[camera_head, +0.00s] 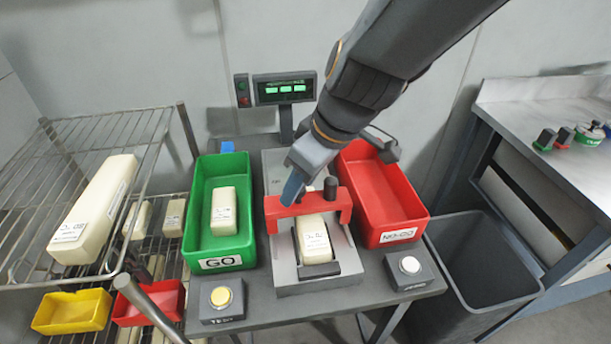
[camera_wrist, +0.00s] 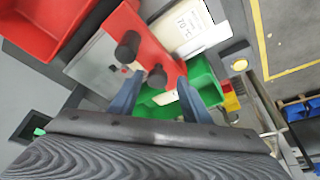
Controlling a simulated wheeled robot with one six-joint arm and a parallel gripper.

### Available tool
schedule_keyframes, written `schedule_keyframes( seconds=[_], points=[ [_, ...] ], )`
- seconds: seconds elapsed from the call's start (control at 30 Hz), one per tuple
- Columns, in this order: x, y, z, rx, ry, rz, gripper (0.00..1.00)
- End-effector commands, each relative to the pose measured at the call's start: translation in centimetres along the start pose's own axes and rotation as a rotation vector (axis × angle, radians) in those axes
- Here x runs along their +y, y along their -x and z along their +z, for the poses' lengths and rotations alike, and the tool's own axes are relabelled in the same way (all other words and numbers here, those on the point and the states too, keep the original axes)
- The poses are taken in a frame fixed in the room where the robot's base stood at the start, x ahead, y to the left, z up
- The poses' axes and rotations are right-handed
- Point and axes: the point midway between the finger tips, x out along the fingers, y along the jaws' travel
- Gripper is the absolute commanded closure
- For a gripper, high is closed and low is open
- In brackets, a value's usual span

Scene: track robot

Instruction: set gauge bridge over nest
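The red gauge bridge (camera_head: 311,205) stands across the grey nest (camera_head: 288,273), over a cream block (camera_head: 314,240) lying in it. In the wrist view the bridge (camera_wrist: 150,42) shows two black knobs. My gripper (camera_head: 294,188) is low at the bridge's left part in the head view, its blue finger hiding what is behind it. In the wrist view my gripper (camera_wrist: 158,82) has its fingers spread, with the nearer knob (camera_wrist: 157,77) between the tips and gaps visible on both sides. Whether the bridge's feet sit fully down is hard to tell.
A green GO bin (camera_head: 246,200) holding a cream block stands left of the nest. A red NO-GO bin (camera_head: 380,200) stands close on the right. A display (camera_head: 285,88) stands behind. Yellow (camera_head: 221,297) and white (camera_head: 410,265) buttons flank the front.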

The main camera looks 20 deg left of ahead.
Motion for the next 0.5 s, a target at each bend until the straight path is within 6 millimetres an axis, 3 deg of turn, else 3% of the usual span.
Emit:
schedule_keyframes(
  seconds=[0.23,0.5],
  points=[
    [0.1,1.1,-0.1,0.004,0.000,0.003,0.56],
    [0.1,5.1,-0.1,0.004,0.001,0.003,0.56]
  ],
)
